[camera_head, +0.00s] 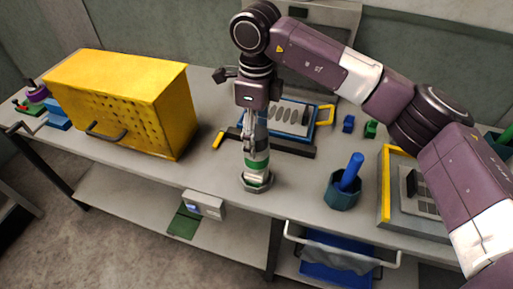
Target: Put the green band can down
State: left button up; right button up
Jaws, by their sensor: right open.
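The green band can (257,167) stands upright near the front edge of the grey table. It is pale with green around it, and its foot is at a grey hexagonal holder (257,184); I cannot tell how deep it sits inside. My right gripper (256,146) points straight down at the can's top, with its fingers open. The fingers overlap the upper part of the can, so I cannot tell whether they touch it. My left gripper is not in view.
A yellow perforated box (125,95) stands left. Behind the can is a blue tray (290,117) with a dark bar (285,145). A dark green hexagonal cup (341,197) with a blue rod (351,170) stands right.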

notch_tip(320, 180, up, 7)
jog(key=shift+r+b, duration=0.1)
jog(key=shift+b, duration=0.65)
